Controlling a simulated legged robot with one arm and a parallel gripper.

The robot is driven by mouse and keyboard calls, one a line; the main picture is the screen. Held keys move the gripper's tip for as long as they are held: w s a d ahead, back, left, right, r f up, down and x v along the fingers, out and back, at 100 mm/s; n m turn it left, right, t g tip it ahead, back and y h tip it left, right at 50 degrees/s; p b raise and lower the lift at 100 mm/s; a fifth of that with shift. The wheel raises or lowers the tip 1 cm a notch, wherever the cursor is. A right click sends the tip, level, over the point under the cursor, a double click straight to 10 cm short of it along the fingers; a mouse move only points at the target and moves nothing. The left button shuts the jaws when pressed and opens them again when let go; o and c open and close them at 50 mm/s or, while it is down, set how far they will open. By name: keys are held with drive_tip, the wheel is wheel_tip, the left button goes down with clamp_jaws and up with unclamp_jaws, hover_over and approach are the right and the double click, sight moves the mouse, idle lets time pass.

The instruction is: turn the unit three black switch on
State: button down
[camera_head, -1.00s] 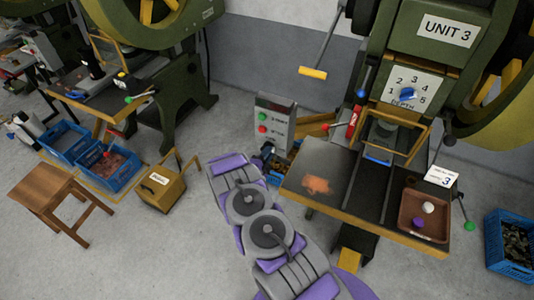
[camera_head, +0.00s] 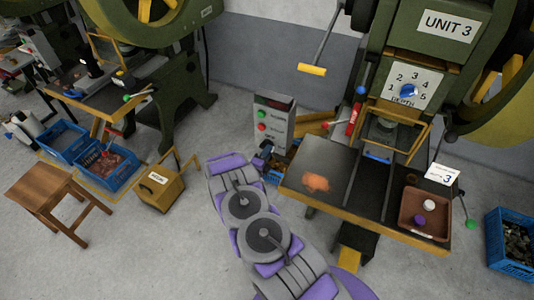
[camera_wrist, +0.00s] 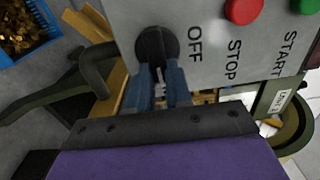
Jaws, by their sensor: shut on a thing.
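The unit three control box (camera_head: 273,125) stands left of the Unit 3 press and has a green button above a red one. In the wrist view the box face (camera_wrist: 205,50) is seen close up, with a red STOP button (camera_wrist: 243,10) and a green START button (camera_wrist: 306,4). The round black switch (camera_wrist: 155,42) sits beside the printed word OFF. My gripper (camera_wrist: 160,72) has its blue fingers shut on the switch's lower part. The fingers partly hide it, so its exact turn is unclear. In the head view the switch is not clearly seen.
The Unit 3 press table (camera_head: 300,200) is right of my arm, carrying a brown tray (camera_head: 405,225). A yellow box (camera_head: 160,187), a wooden stool (camera_head: 42,190) and blue crates stand to the left.

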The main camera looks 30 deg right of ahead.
drive_tip(key=shift+s+f, duration=0.15)
drive_tip(key=shift+f, duration=0.1)
drive_tip(key=c, duration=1)
unclamp_jaws()
drive_tip(key=shift+r, duration=0.1)
drive_tip(key=shift+c, duration=0.2)
drive_tip(key=p+v, duration=0.1)
drive_tip(key=v, duration=1.6)
drive_tip(key=shift+a, duration=0.2)
